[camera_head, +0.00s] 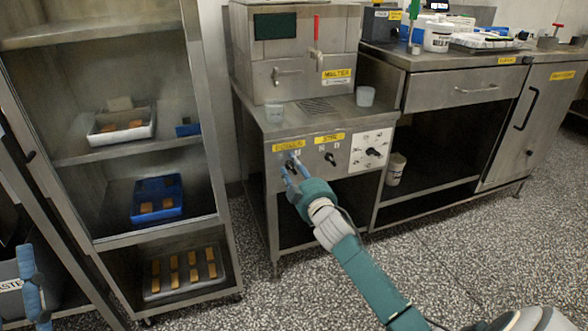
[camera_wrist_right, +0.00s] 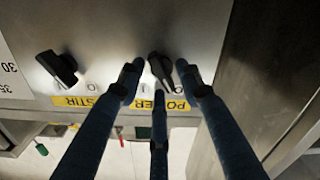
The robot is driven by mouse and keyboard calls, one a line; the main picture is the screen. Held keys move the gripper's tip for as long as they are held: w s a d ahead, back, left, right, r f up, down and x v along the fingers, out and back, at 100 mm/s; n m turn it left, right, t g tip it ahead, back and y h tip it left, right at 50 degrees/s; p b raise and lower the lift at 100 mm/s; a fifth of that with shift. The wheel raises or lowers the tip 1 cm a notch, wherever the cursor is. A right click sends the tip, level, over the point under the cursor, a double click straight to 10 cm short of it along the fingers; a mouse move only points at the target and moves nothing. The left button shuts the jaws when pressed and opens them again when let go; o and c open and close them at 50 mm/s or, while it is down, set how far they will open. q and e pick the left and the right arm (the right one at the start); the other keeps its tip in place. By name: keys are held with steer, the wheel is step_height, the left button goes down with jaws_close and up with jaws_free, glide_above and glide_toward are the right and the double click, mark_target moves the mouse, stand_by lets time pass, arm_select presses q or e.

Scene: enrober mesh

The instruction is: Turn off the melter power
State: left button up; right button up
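The melter (camera_head: 295,60) is a steel machine on a steel stand, with a yellow label on its front. Its control panel carries a yellow POWER label (camera_head: 287,146) with a black power knob (camera_wrist_right: 160,68) below it. My right gripper (camera_head: 291,170) is at this knob and hides much of it in the head view. In the right wrist view, my right gripper (camera_wrist_right: 158,75) has its fingers spread on either side of the knob, with gaps showing. My left gripper (camera_head: 32,285) shows only partly at the lower left edge; its opening is unclear.
The STIR knob (camera_head: 331,159) is beside the power knob, and a dial (camera_head: 374,152) is farther right. A steel rack (camera_head: 90,243) with trays is at left. The speckled floor in front is clear.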

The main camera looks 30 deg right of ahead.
steer(key=shift+s, duration=0.1)
steer(key=v, duration=1.2)
